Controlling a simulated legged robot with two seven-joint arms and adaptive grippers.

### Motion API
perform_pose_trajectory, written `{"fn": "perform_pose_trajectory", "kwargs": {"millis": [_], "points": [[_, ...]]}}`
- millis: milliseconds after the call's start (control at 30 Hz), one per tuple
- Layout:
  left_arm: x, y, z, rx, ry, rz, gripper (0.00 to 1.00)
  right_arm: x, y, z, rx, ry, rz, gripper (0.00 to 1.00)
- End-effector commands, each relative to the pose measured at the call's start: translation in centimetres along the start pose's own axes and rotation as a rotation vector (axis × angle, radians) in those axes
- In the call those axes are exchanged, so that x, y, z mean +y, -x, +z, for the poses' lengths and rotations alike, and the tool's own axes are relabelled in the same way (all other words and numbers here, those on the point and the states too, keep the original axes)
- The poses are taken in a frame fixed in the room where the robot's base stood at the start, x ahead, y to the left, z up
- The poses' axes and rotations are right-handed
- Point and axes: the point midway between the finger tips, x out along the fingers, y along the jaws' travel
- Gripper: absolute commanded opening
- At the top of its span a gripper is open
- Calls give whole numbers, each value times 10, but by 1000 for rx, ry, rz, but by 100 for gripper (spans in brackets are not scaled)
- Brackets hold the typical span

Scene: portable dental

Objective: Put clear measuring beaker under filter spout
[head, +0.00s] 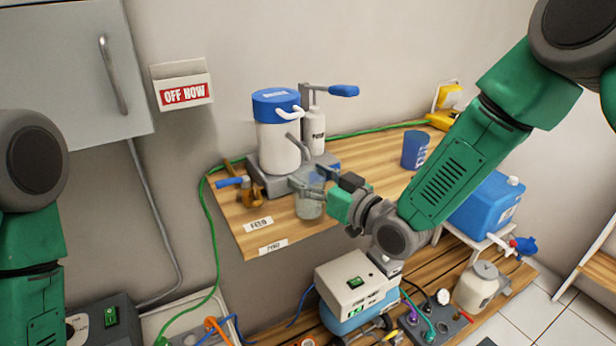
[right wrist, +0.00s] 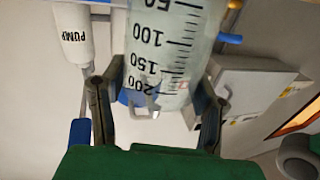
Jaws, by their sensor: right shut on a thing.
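The clear measuring beaker (head: 309,207) is at the front of the upper wooden shelf, in front of the filter's grey base. My right gripper (head: 326,190) is shut on it; in the right wrist view a finger stands on each side of the beaker (right wrist: 172,45), whose black scale shows. The filter (head: 278,140) is a white canister with a blue lid. A grey spout (head: 299,149) comes off its right side, above and behind the beaker. I cannot tell whether the beaker touches the shelf. My left arm shows at the left edge; its gripper is out of view.
A white pump bottle (head: 313,134) with a blue-handled lever (head: 343,90) stands beside the filter. A brass tap with a blue handle (head: 232,182) is left of the beaker. A blue cup (head: 414,150) stands farther right. Devices crowd the lower bench.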

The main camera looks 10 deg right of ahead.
Motion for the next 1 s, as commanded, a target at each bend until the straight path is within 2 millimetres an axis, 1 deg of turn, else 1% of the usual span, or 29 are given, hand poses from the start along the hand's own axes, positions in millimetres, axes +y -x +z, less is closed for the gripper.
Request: {"fn": "perform_pose_trajectory", "kwargs": {"millis": [133,167,200,467,567,667,1000], "points": [[0,-3,0,0,0,0,33,-2,-1,4,0,1,-1,29],[0,-2,0,0,0,0,33,-2,-1,3,0,2,-1,65],[0,-2,0,0,0,0,33,-2,-1,2,-1,2,-1,79],[0,-2,0,0,0,0,33,-1,0,3,0,0,-1,79],[0,-1,2,2,0,-1,33,0,5,3,-2,0,-1,79],[1,-1,2,3,0,-2,33,0,19,4,-2,-1,-1,79],[0,-1,2,3,0,0,33,-3,87,3,-4,0,0,79]]}}
